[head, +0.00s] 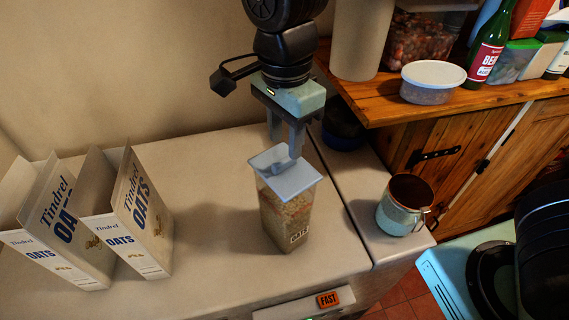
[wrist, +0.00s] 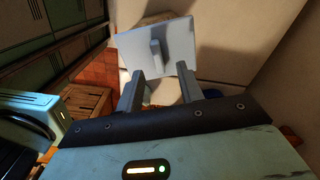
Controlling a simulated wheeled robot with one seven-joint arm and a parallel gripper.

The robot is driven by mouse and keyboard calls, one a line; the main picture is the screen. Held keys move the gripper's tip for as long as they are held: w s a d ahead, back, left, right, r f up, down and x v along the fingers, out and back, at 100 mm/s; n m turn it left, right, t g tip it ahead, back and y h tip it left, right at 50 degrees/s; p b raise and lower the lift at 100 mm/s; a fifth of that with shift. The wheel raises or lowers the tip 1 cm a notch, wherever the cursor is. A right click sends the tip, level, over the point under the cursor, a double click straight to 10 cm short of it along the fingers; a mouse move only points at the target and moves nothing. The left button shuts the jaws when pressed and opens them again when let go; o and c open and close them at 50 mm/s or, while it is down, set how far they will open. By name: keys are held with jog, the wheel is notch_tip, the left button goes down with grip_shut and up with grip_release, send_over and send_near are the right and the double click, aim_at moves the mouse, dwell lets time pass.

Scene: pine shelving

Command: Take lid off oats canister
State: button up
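The oats canister (head: 286,221) is a tall clear square container of oats with an "OATS" label, upright on the pale counter. Its pale blue square lid (head: 298,182) rests on top and also shows in the wrist view (wrist: 133,48). A small raised handle (wrist: 156,53) stands at the middle of the lid. My gripper (head: 285,148) is just above the lid, pointing down, its fingers parted. In the wrist view my gripper (wrist: 160,75) has a clear gap between its fingers, and the handle shows in that gap. I cannot tell whether the fingertips reach beside the handle.
Two open Tindrel Oats boxes (head: 143,222) (head: 62,232) stand at the left. A blue mug (head: 393,216) is right of the canister. A wooden shelf (head: 388,107) holds a white-lidded tub (head: 433,75) and bottles. The counter (head: 213,220) between boxes and canister is clear.

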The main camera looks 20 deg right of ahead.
aim_at(284, 159)
notch_tip(284, 159, down, 4)
jog(key=shift+s+f+p, duration=0.1)
jog(key=shift+s+p, duration=0.05)
jog(key=shift+p, duration=0.4)
jog(key=shift+a, duration=0.1)
grip_shut()
